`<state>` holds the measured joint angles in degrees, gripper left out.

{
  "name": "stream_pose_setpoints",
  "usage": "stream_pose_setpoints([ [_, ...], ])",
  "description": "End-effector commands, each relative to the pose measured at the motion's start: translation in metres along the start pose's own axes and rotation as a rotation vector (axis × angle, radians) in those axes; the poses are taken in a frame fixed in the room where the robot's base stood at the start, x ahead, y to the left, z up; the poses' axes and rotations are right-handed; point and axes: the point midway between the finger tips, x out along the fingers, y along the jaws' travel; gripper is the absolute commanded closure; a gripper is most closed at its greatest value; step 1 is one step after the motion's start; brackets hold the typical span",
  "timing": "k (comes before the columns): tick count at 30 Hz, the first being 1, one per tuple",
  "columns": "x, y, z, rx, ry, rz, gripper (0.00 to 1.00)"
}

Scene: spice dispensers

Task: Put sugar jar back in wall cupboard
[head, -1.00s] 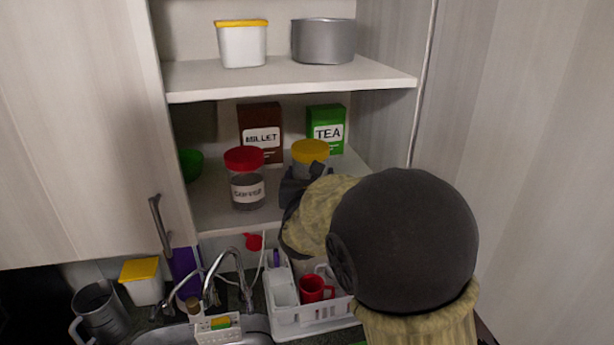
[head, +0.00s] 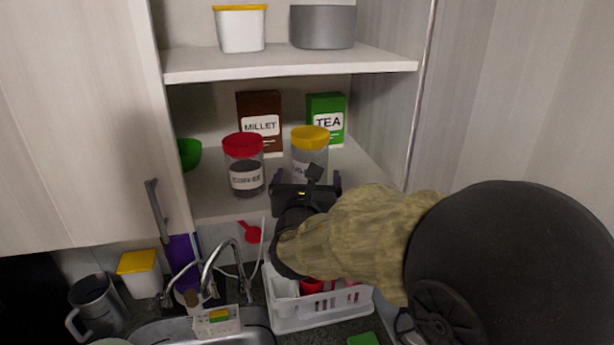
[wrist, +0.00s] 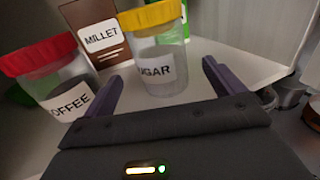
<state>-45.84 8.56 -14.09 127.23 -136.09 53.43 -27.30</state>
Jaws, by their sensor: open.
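The sugar jar (head: 310,150), clear with a yellow lid and a white label, stands upright on the lower cupboard shelf (head: 225,203), right of the red-lidded coffee jar (head: 245,165). In the wrist view the sugar jar (wrist: 158,72) shows its SUGAR label and stands just beyond the fingertips. My gripper (head: 306,180) is open in front of the sugar jar at the shelf's front edge. In the wrist view its two purple fingers (wrist: 160,82) are spread, with nothing gripped between them. My gripper hides the jar's lower part in the head view.
A brown millet box (head: 260,113) and green tea box (head: 326,112) stand behind the jars. A green bowl (head: 189,153) sits at the shelf's left. The upper shelf (head: 290,65) is above. A white dish rack (head: 300,318), sink and tap (head: 207,262) are below.

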Motion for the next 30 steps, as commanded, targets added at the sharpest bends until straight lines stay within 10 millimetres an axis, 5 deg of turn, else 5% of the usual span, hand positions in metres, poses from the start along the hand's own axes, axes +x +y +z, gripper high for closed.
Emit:
stream_pose_setpoints([
  [10,-0.047,-0.001,-0.001,0.001,-0.001,-0.002,0.06],
  [30,-0.050,-0.002,0.000,-0.001,0.000,-0.004,0.06],
])
